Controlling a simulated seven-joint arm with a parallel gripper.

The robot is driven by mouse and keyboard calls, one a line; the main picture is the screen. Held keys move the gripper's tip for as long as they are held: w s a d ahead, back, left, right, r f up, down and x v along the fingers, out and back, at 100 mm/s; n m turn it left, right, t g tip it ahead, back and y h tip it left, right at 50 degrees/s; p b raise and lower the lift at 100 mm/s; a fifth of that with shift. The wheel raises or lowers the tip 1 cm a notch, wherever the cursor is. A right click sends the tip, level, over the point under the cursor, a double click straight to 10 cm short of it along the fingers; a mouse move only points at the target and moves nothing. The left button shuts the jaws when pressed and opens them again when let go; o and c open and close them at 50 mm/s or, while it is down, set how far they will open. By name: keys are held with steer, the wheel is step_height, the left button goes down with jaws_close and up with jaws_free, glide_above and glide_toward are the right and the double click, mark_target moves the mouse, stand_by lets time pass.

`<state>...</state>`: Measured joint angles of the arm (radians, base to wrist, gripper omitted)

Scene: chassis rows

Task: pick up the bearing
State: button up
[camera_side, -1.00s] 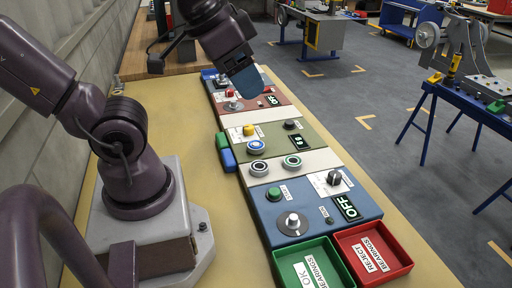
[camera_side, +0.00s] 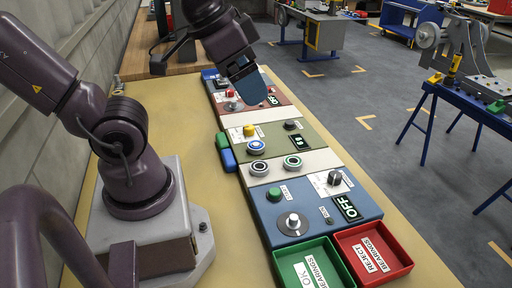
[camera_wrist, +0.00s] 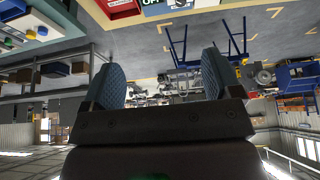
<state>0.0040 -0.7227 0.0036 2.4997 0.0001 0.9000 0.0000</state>
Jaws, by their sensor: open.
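Two ring-shaped parts that look like bearings lie on the pale strip between the green and blue panels in the side view. The left bearing (camera_side: 258,168) has a dark ring with a light centre. My gripper (camera_side: 250,88) hangs over the red panel at the far end, well away from both. In the wrist view my gripper (camera_wrist: 161,82) has its two blue padded fingers wide apart with nothing between them. No bearing shows clearly in the wrist view.
A green OK tray (camera_side: 313,268) and a red reject tray (camera_side: 372,252) stand at the near end. The blue panel (camera_side: 300,205) carries a green button and knobs. Green and blue blocks (camera_side: 225,150) sit left of the green panel. Bare tabletop (camera_side: 215,195) lies beside my base.

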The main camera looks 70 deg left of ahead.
steer(key=w+a+f+n+g+h, duration=0.1)
steer(key=w+a+f+n+g, duration=0.25)
steer(key=f, duration=0.55)
steer(key=n+y, duration=0.5)
steer(key=n, duration=0.3)
glide_toward(256, 144)
steer(key=shift+t, duration=0.25)
steer(key=shift+s+x, duration=0.1)
steer(key=shift+x, duration=2.2)
steer(key=shift+s+x, duration=0.15)
steer(key=shift+x, duration=2.15)
steer(key=shift+c, duration=0.2)
steer(key=c, duration=1)
